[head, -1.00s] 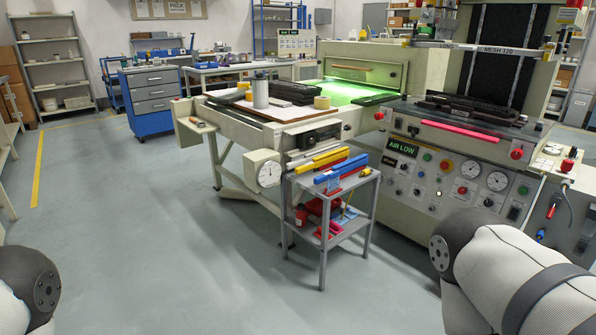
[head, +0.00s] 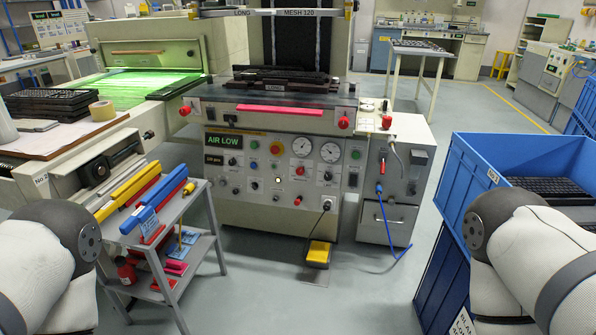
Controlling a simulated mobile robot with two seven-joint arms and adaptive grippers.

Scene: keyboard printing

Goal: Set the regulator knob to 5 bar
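The printing machine's front panel (head: 225,184) faces me in the middle of the head view. A display (head: 224,141) on it reads "AIR LOW" in green. Two round dial gauges, a left one (head: 302,147) and a right one (head: 330,152), sit at the panel's upper right; their readings are too small to make out. Several small knobs and buttons sit below them, including a dark knob (head: 325,176) under the right gauge. I cannot tell which one is the regulator knob. Only arm links of mine show in the lower corners; neither gripper is in view.
A grey cart (head: 200,250) with yellow and blue bars stands at front left. A yellow foot pedal (head: 319,252) lies on the floor before the panel. A grey cabinet (head: 398,215) with a blue hose adjoins at right. Blue crates (head: 470,178) stand at far right.

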